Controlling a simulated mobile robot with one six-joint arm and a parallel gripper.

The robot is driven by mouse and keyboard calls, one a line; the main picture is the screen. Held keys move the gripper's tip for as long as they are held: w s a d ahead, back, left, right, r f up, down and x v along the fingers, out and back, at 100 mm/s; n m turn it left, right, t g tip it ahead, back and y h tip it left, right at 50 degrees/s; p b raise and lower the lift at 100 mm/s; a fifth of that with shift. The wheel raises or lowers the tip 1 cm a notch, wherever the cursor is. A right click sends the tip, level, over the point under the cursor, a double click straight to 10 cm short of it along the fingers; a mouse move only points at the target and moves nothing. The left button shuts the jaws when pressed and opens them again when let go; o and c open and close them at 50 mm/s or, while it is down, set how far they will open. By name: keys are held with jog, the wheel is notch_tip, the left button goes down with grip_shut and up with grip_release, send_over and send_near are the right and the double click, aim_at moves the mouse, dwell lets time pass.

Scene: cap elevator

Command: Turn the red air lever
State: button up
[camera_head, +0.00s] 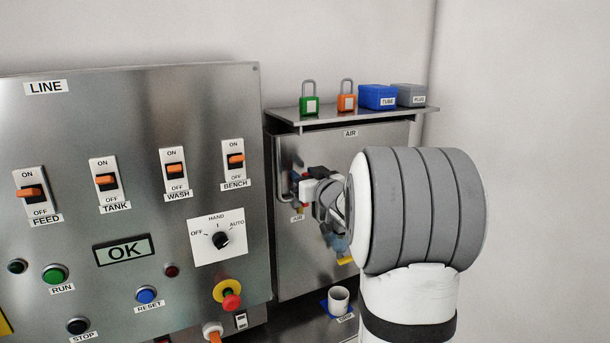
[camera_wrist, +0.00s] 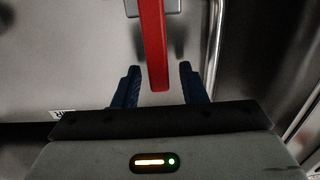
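The red air lever (camera_wrist: 154,45) shows in the wrist view as a long red bar coming down from the top middle, in front of a grey metal panel. Its lower end lies between the two dark blue fingers of my gripper (camera_wrist: 159,88). The fingers are apart, with a gap on each side of the lever, so my gripper is open. In the head view my gripper (camera_head: 322,195) is at the front of the AIR box (camera_head: 308,255), and my wrist and arm hide much of that area. Only a small bit of red shows there.
A shelf (camera_head: 290,114) above the box holds a green padlock (camera_head: 309,106), an orange padlock (camera_head: 346,103), a blue box (camera_head: 378,97) and a grey box (camera_head: 409,95). The LINE panel (camera_head: 130,225) stands at left. A white cup (camera_head: 339,300) stands below.

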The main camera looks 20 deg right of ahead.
jog(key=shift+c, duration=0.4)
grip_shut()
jog(key=shift+a, duration=0.15)
